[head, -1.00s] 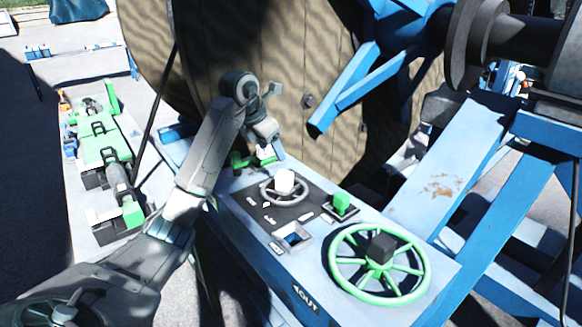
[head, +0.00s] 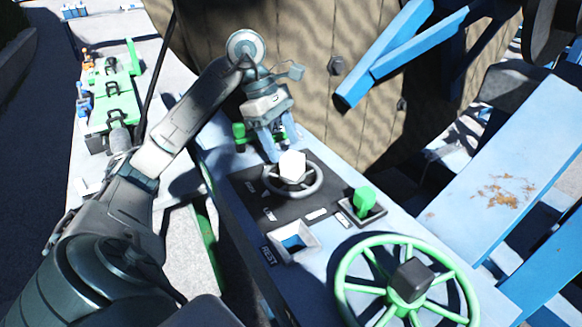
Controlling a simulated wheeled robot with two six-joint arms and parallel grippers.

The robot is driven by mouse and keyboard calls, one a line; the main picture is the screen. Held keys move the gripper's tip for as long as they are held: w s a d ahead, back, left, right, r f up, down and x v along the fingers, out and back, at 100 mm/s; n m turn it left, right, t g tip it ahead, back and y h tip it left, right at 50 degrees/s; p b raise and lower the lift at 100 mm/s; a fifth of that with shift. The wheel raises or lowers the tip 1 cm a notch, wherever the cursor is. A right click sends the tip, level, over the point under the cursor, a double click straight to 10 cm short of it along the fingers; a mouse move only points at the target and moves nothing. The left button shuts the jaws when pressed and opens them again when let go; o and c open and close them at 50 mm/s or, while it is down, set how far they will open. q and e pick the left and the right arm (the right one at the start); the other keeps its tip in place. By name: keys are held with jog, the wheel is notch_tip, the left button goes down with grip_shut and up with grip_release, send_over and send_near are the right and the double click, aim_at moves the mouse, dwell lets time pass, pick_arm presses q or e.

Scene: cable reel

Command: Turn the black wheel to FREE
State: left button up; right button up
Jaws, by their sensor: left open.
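A larger green wheel (head: 352,262) with a black hub (head: 411,279) is at the lower right. My left gripper (head: 274,150) points down at the far-left side of the small wheel, its blue fingers apart and nothing between them. Whether a fingertip touches the wheel's rim I cannot tell. My right gripper is not in view.
A green knob (head: 363,200) stands right of the small wheel. A square recess marked REST (head: 293,242) lies in front of it. Green fittings (head: 240,131) sit behind my gripper. The large wooden reel (head: 300,60) rises close behind the console.

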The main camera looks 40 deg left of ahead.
aim_at(289, 154)
pick_arm(q)
jog(key=x, duration=0.4)
jog(key=shift+w+f+p, duration=0.15)
jog(key=shift+w+p, duration=0.1)
jog(key=shift+p, duration=0.15)
jog(key=shift+s+d+f, duration=0.15)
jog(key=shift+f, duration=0.3)
jog(key=c, duration=1.3)
grip_shut()
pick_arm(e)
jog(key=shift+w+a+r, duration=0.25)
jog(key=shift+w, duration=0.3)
